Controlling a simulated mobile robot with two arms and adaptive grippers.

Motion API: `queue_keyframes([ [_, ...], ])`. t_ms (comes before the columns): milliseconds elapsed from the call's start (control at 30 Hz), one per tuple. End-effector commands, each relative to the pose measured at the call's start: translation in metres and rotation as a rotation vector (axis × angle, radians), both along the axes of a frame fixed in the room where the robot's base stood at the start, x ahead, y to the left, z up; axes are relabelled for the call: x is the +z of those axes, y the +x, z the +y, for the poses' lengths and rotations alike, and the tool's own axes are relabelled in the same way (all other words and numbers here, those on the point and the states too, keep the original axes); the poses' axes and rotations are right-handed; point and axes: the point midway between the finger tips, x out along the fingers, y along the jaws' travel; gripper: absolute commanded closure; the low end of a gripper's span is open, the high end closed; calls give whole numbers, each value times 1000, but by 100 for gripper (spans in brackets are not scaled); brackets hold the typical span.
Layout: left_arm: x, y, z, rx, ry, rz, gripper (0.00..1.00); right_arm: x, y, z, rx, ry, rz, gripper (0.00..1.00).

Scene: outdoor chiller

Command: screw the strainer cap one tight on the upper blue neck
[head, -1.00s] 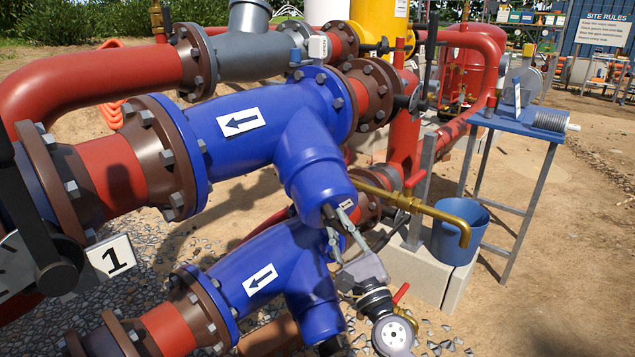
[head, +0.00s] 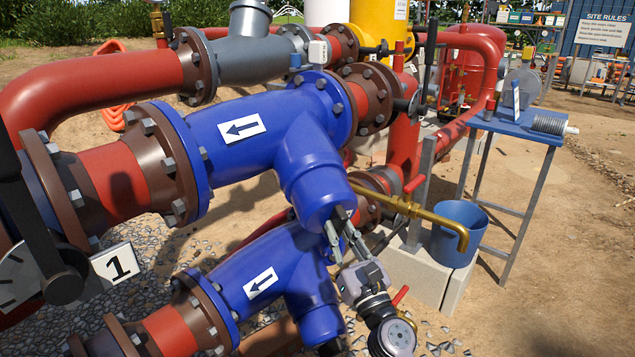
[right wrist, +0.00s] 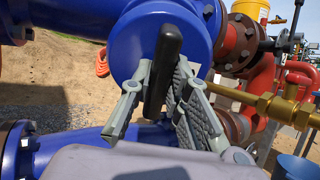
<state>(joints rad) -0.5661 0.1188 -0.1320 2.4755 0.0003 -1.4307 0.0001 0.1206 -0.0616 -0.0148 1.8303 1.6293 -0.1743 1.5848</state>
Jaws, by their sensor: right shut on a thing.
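The upper blue neck (head: 308,160) slants down to the right from the upper blue strainer body (head: 255,125), which has a white arrow label. The blue strainer cap one (head: 322,205) sits on the neck's lower end; how tight it is I cannot tell. In the right wrist view its round blue face (right wrist: 135,45) has a black bar handle (right wrist: 163,65) standing out. My right gripper (head: 342,232) is at the cap, its two grey fingers shut on the handle, one on each side; they also show in the right wrist view (right wrist: 160,85). My left gripper is out of view.
A blue-topped stand (head: 535,125) is farther right. Open ground lies at the right.

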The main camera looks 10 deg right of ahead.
Motion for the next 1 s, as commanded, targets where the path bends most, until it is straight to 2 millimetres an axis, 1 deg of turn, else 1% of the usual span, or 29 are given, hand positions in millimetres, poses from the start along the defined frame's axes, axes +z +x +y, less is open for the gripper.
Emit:
queue_keyframes([
  [33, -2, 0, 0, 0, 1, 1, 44, 2, 0, 0, -1, -9, -8, 100],
  [67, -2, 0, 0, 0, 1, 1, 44, 2, 0, 0, -2, -10, -9, 83],
  [400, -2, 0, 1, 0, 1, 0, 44, 1, 0, 0, -4, -16, -7, 60],
  [600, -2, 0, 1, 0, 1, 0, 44, 0, 0, 0, -6, -17, -6, 60],
  [633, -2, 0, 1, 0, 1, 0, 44, -2, 0, 0, -5, -18, -2, 60],
  [900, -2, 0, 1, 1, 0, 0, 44, -1, 0, 0, -6, -19, -5, 42],
  [1000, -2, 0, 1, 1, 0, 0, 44, -1, 0, 0, -6, -19, -5, 40],
])
